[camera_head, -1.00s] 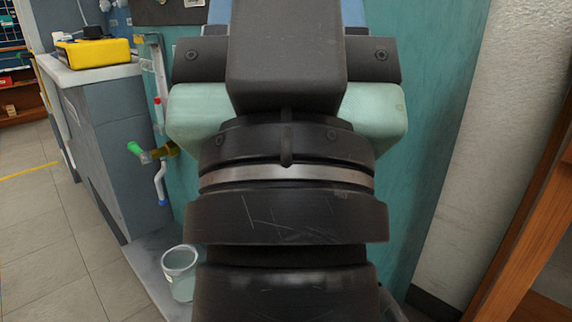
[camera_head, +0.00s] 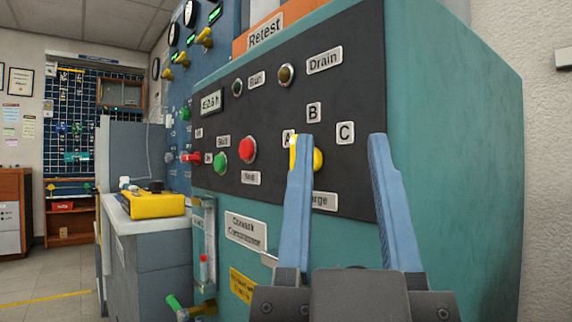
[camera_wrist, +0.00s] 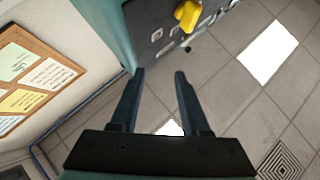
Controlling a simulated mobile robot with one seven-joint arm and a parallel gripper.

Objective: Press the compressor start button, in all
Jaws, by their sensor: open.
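The green button (camera_head: 220,163) sits on the dark control panel (camera_head: 268,112) of the teal cabinet, under a small label that seems to read "Start". A red button (camera_head: 248,149) is just right of it, above a label that seems to read "Stop". My gripper (camera_head: 340,137) is open and empty, in front of the panel and right of both buttons. Its left finger partly covers a yellow knob (camera_head: 318,160). In the wrist view my gripper (camera_wrist: 159,72) points past the panel, and the yellow knob (camera_wrist: 187,16) shows at the top; I cannot make out the green button there.
The teal cabinet (camera_head: 455,120) fills the right side. A yellow case (camera_head: 157,205) lies on a grey counter left of it. A green-handled valve (camera_head: 178,306) sticks out low beside the cabinet. A cork board (camera_wrist: 35,85) hangs on the wall in the wrist view.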

